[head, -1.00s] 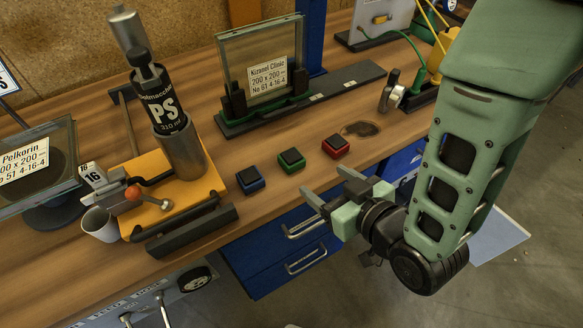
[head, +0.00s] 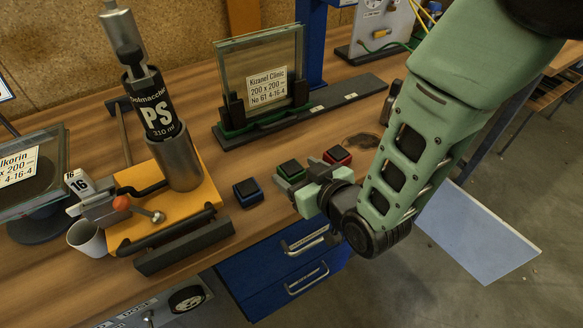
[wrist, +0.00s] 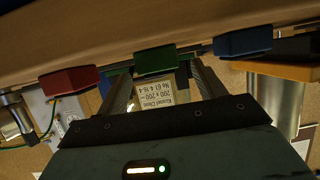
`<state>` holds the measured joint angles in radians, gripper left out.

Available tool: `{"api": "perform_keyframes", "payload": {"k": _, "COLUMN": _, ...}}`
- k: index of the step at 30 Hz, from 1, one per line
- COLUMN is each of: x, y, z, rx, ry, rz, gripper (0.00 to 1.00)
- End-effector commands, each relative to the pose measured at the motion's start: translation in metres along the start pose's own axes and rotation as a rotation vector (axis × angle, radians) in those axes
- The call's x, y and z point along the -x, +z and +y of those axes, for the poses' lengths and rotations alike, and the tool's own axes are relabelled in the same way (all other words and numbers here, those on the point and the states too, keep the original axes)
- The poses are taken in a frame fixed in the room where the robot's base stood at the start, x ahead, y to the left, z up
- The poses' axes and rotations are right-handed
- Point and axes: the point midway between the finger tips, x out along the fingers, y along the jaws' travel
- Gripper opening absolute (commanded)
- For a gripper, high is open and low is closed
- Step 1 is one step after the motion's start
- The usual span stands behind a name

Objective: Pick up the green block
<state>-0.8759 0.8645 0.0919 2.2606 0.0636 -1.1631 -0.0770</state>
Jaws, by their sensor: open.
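The green block (head: 290,169), with a dark top, sits on the wooden workbench (head: 210,250) between the blue block (head: 248,191) and the red block (head: 338,155). My gripper (head: 301,178) is open at the bench's front edge, close to the green block and partly overlapping it in the head view. In the wrist view, which appears upside down, the green block (wrist: 155,58) shows between and beyond the two fingers of my gripper (wrist: 160,76). I cannot tell whether the fingertips touch it.
The red block (wrist: 69,81) and blue block (wrist: 243,42) flank the green one closely. A glass pane in a stand (head: 264,75) is behind. An orange fixture (head: 172,218) with a PS cartridge (head: 160,117) stands to the left.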

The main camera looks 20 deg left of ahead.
Motion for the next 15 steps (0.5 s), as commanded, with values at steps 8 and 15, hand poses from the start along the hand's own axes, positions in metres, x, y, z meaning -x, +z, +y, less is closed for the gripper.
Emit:
{"api": "perform_keyframes", "payload": {"k": 8, "x": -0.030, "y": -0.002, "z": 0.000, "rx": 0.000, "ry": 0.000, "rz": -0.001, "gripper": 0.69}}
{"api": "perform_keyframes", "payload": {"k": 15, "x": -0.031, "y": -0.002, "z": 0.000, "rx": 0.000, "ry": 0.000, "rz": 0.000, "gripper": 0.64}}
